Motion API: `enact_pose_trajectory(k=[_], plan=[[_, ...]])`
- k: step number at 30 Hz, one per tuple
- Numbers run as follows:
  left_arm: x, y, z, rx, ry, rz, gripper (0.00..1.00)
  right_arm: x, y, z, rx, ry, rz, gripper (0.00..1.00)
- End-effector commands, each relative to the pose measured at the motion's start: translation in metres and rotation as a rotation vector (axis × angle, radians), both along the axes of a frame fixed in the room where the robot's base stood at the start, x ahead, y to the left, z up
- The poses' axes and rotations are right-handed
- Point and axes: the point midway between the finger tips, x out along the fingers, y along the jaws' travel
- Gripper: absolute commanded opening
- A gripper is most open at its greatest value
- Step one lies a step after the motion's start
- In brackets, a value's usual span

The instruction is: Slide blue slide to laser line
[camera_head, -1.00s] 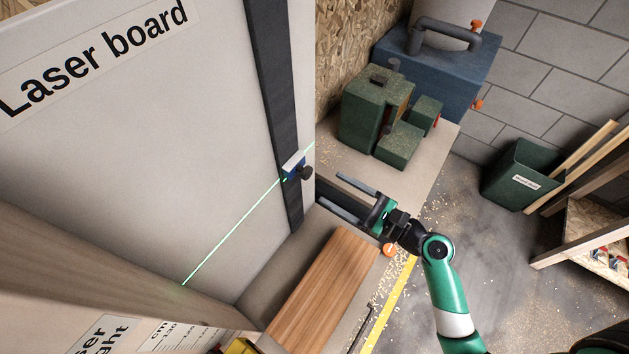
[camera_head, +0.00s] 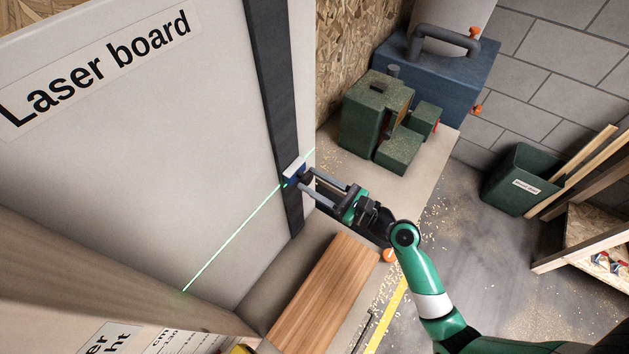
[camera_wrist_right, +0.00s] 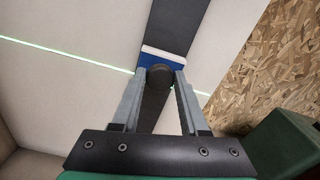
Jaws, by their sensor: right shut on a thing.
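The blue slide (camera_head: 291,181) with a white top strip sits on a dark vertical rail (camera_head: 270,85) on the laser board (camera_head: 150,150). The green laser line (camera_head: 235,235) slants up across the board to the slide and shows again beyond it. In the right wrist view the line (camera_wrist_right: 70,54) meets the lower left part of the blue slide (camera_wrist_right: 147,58); the white strip is above the line. My right gripper (camera_head: 309,180) is shut on the slide's dark round knob (camera_wrist_right: 160,75), with one finger on each side. My left gripper is out of view.
A wooden plank (camera_head: 325,290) lies on the bench below the rail. A green machine (camera_head: 375,120) and a blue box (camera_head: 450,80) stand behind my right gripper. A green bin (camera_head: 520,178) stands on the floor at right.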

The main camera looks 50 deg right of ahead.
Motion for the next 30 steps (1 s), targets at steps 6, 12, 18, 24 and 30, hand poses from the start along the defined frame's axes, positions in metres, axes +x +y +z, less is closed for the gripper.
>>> enact_pose_trajectory(k=[6,12,18,24,30], plan=[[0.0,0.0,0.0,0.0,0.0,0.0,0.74,-0.0001,-0.0001,0.0,0.0,0.0,0.0,0.0],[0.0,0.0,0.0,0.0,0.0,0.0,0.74,-0.0001,-0.0001,0.0001,0.0,0.0,0.0,0.0],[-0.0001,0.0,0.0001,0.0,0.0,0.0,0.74,-0.0002,-0.0002,0.0002,0.0,0.0,0.0,0.0],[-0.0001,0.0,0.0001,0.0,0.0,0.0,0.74,-0.0001,-0.0002,0.0002,0.0,0.0,-0.001,0.0],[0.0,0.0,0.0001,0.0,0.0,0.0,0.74,-0.0001,-0.0002,0.0002,0.0,-0.001,-0.001,0.0]])
